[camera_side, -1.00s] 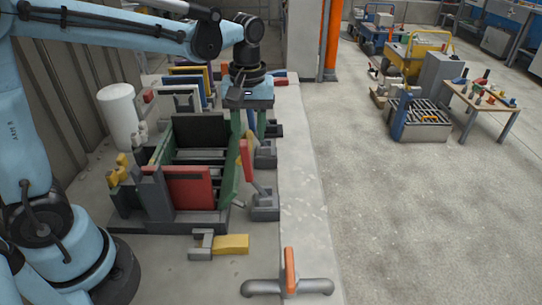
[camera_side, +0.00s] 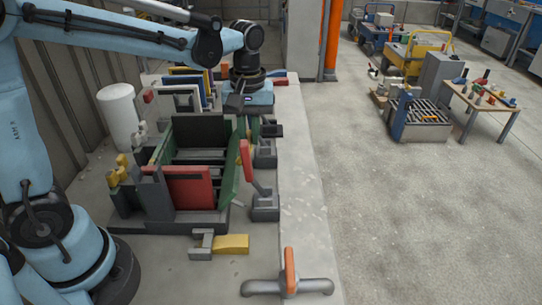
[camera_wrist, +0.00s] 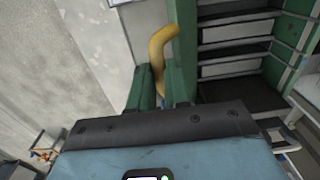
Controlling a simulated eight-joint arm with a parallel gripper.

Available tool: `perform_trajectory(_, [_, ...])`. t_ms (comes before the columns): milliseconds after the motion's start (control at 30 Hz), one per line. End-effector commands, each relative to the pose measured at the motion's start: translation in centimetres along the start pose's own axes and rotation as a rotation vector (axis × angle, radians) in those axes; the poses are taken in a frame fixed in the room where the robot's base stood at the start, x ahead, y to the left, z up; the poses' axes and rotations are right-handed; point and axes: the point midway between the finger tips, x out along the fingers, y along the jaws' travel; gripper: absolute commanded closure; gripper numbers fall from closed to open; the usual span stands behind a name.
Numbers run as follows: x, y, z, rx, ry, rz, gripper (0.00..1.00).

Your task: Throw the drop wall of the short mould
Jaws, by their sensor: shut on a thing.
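The mould (camera_side: 190,215) stands on the bench in the side view, a green and grey frame with a red panel (camera_side: 190,188) at its near end and a black panel (camera_side: 202,132) at its far end. Its green right-hand wall (camera_side: 228,180) leans outward. My gripper (camera_wrist: 162,95) is shut on a yellow bent handle (camera_wrist: 158,48) in the wrist view, with a green finger on either side. In the side view my gripper is at the mould's far right corner, and its fingertips are largely hidden. Stepped dark slots of the mould (camera_wrist: 235,45) lie right of the fingers in the wrist view.
A red lever (camera_side: 246,160) rises beside the wall on the right. Grey blocks (camera_side: 264,205) stand beside it. Upright panels (camera_side: 180,98) are racked behind, and a white cylinder (camera_side: 118,115) stands left. An orange-handled valve (camera_side: 290,272) is in front. The bench's right strip is clear.

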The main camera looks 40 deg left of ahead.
Motion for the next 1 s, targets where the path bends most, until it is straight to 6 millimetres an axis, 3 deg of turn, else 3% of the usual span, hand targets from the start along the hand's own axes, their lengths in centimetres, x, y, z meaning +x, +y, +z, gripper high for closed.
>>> perform_trajectory(367, [-0.4, -0.9, 0.0, -0.004, -0.002, 0.075, 1.0])
perform_trajectory(1000, [-1.1, -6.2, -0.1, -0.006, -0.005, 0.513, 1.0])
